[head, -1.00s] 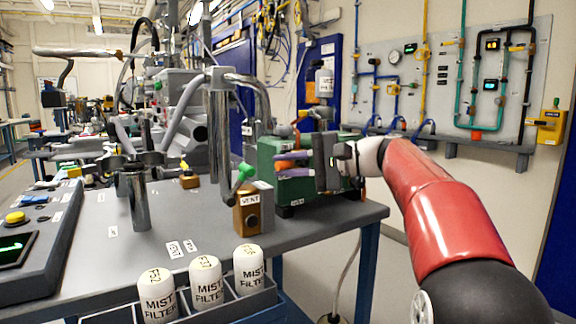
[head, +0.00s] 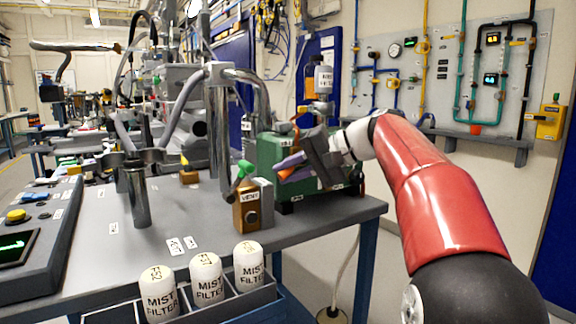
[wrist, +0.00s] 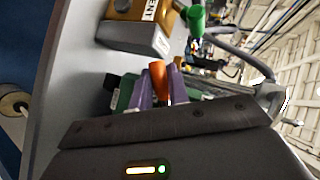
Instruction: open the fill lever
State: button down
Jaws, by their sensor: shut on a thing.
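The orange fill lever (wrist: 157,72) stands between the two purple fingers of my gripper (wrist: 160,88) in the wrist view, and the fingers are shut on it. In the head view my gripper (head: 289,166) is at the front right of the green pump-like unit (head: 269,151), pointing left and tilted a little downward. Only a small piece of the orange lever shows there, under the purple fingers. The lever's pivot is hidden behind the gripper.
A brass VENT block (head: 247,212) with a green-handled lever (head: 243,172) stands close left of my gripper. Three white mist filters (head: 207,278) sit in a rack at the bench front. Tall metal pipes (head: 219,140) rise behind. The bench's front right corner is clear.

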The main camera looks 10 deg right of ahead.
jog(key=shift+w+d+f+n+h, duration=0.1)
jog(key=shift+d+f+n+h, duration=0.15)
jog(key=shift+n+h, duration=0.4)
jog(key=shift+f+h, duration=0.1)
jog(key=shift+h, duration=0.15)
jog(key=c, duration=1.3)
grip_release()
jog(key=shift+c, duration=0.2)
jog(key=v, duration=0.7)
jog(key=shift+s+d+p, duration=0.2)
jog(key=shift+s+p, duration=0.05)
jog(key=shift+p, duration=0.15)
